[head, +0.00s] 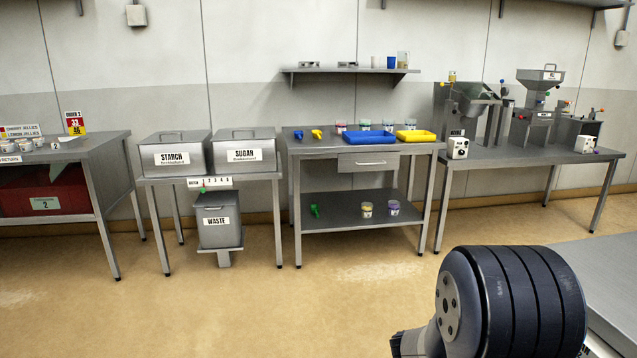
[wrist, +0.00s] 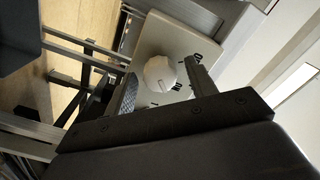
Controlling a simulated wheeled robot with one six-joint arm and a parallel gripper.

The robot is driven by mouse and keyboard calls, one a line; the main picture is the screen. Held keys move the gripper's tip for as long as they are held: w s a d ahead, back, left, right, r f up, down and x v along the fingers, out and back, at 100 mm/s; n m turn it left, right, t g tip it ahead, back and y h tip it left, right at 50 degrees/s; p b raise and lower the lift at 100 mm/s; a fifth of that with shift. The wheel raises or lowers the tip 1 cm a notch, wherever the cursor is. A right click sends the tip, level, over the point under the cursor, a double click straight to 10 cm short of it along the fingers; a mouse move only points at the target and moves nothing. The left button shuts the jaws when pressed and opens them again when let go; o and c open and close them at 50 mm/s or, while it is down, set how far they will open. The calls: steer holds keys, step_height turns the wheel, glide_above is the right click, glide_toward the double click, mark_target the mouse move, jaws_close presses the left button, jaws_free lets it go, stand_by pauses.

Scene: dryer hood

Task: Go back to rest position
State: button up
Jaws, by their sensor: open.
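My gripper (wrist: 161,76) is open, with one dark finger on each side of a round white knob (wrist: 158,72). The knob sits on a pale dial plate (wrist: 172,40) with black marks and numbers. There seems to be a gap between the knob and the fingers, but I cannot tell whether either touches it. In the head view the gripper is out of sight; only a dark, rounded link of my own arm shows at the lower right.
A grey surface (head: 608,275) lies at the right edge. The floor between is clear.

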steer(key=shift+r+n+p, duration=0.1)
steer(key=shift+n+p, duration=3.2)
steer(key=shift+p, duration=0.8)
steer(key=shift+w+a, duration=0.1)
